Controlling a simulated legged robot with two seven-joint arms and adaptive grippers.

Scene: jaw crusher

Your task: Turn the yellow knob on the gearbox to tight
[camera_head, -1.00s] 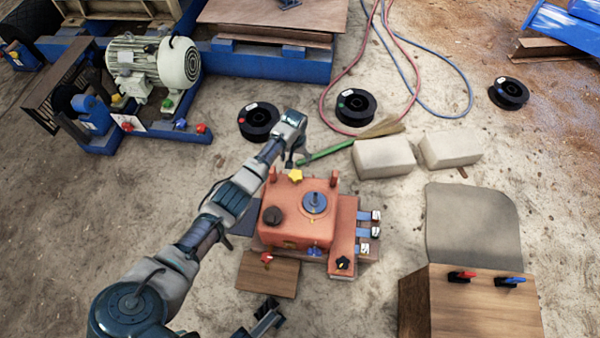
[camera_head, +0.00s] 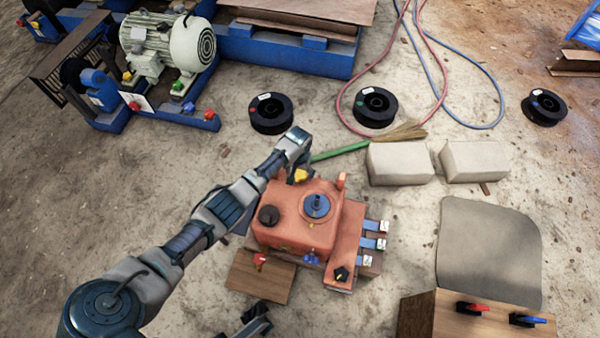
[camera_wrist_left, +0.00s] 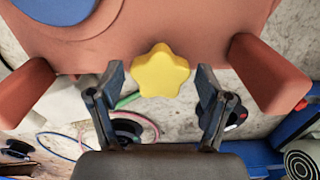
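The orange gearbox (camera_head: 285,235) stands on the ground in the middle of the head view. The yellow star-shaped knob (camera_head: 301,175) is at its far edge; in the left wrist view the knob (camera_wrist_left: 161,72) shows between my fingers. My left gripper (camera_wrist_left: 161,85) is open, one finger on each side of the knob, with visible gaps and no clear contact. In the head view, my left gripper (camera_head: 302,165) reaches over the far side of the gearbox, its fingers mostly hidden. A dark piece at the bottom edge looks like my right gripper (camera_head: 252,322); its fingers are unclear.
Two orange posts (camera_wrist_left: 25,90) (camera_wrist_left: 268,75) flank my left gripper. On the gearbox are a black cap (camera_head: 269,215) and a blue round cap (camera_head: 317,206). A green-handled broom (camera_head: 340,151), black spools (camera_head: 271,113) and pale blocks (camera_head: 400,163) lie beyond.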

